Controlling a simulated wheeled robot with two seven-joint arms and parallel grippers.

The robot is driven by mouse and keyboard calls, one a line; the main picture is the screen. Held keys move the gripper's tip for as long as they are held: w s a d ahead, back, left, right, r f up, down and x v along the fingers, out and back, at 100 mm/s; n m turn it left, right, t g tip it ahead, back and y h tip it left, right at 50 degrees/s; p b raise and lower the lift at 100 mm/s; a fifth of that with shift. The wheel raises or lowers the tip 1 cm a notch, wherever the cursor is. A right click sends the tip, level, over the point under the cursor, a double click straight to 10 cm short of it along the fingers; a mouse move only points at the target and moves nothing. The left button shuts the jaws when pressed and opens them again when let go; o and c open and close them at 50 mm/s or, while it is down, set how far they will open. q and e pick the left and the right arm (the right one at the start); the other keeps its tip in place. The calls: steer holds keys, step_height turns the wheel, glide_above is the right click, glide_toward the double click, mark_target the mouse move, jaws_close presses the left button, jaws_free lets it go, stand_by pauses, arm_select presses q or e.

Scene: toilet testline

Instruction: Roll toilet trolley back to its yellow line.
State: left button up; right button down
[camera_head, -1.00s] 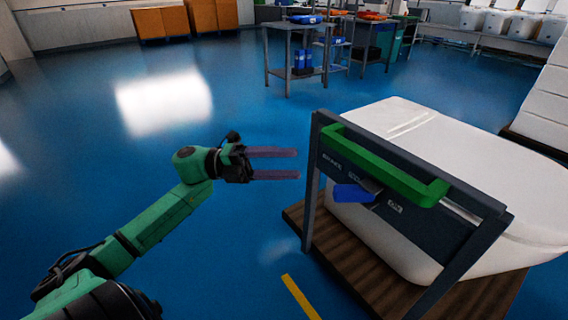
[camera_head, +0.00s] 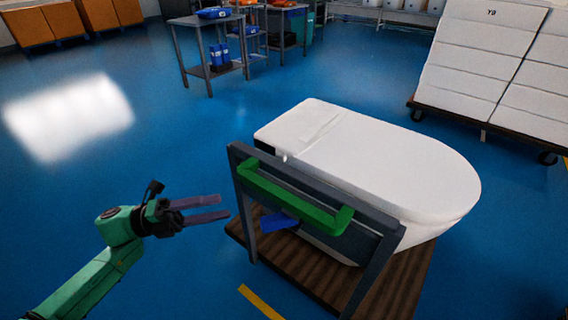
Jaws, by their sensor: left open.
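The toilet trolley has a brown ribbed deck (camera_head: 300,272), a dark upright frame and a green handle bar (camera_head: 290,198). A white toilet (camera_head: 390,165) lies on the deck behind the frame. A blue object (camera_head: 279,221) shows on the frame's panel below the handle. A short yellow line (camera_head: 259,302) lies on the floor in front of the trolley, near the bottom edge. My left gripper (camera_head: 210,208) is open and empty, left of the frame and apart from the handle, with its fingers pointing right. My right gripper is not in view.
A rack of white boxes on a wheeled brown base (camera_head: 480,116) stands at the right. A grey table (camera_head: 208,50) stands at the back, with orange cabinets (camera_head: 50,25) at far left. Blue floor left of the trolley is clear.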

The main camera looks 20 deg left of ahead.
mark_target(281, 197)
arm_select(q)
steer(key=p+x, duration=0.1)
steer(key=x, duration=1.3)
steer(key=shift+d, duration=0.3)
jaws_close()
stand_by(0.6)
